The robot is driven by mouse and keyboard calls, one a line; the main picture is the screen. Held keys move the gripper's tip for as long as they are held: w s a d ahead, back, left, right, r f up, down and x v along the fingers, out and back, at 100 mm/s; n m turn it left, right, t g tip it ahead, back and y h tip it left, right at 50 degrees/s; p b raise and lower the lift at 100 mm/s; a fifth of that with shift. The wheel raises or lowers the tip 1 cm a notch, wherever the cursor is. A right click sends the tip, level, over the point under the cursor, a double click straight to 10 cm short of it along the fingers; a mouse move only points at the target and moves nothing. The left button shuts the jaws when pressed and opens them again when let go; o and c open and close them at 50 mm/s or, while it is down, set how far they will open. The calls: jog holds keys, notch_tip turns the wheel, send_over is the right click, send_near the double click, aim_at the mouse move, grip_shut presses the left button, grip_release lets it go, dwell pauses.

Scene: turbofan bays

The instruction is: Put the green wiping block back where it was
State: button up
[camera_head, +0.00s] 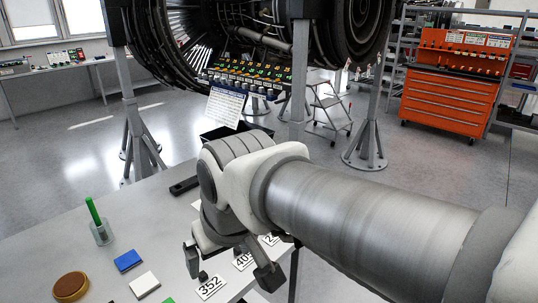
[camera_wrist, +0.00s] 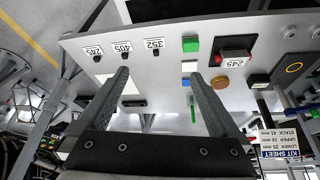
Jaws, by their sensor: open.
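The green wiping block (camera_wrist: 191,44) lies flat on the grey table (camera_wrist: 170,28) in the wrist view. In the head view only a corner of the green block (camera_head: 168,300) shows at the bottom edge. A white block (camera_wrist: 190,66) and a blue block (camera_wrist: 187,81) lie in a row with it. My gripper (camera_wrist: 159,73) is open, with nothing between its fingers. In the head view my gripper (camera_head: 230,265) is over the table near the number cards, to the right of the blocks and apart from them.
Number cards, one reading 352 (camera_head: 210,288), lie by small black pieces. A brown-orange disc (camera_head: 70,287) and a cup (camera_head: 102,234) with a green stick stand at left. A red piece (camera_wrist: 235,56) sits in a dark holder labelled 245. The engine (camera_head: 260,40) is behind the table.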

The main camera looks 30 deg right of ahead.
jog(key=shift+s+d+r+t, duration=0.1)
jog(key=shift+s+d+t, duration=0.15)
jog(key=shift+s, duration=0.55)
jog(key=shift+s+d+r+t, duration=0.15)
jog(key=shift+s+d, duration=0.1)
jog(key=shift+s, duration=0.55)
jog(key=shift+f, duration=0.1)
dwell(0.5)
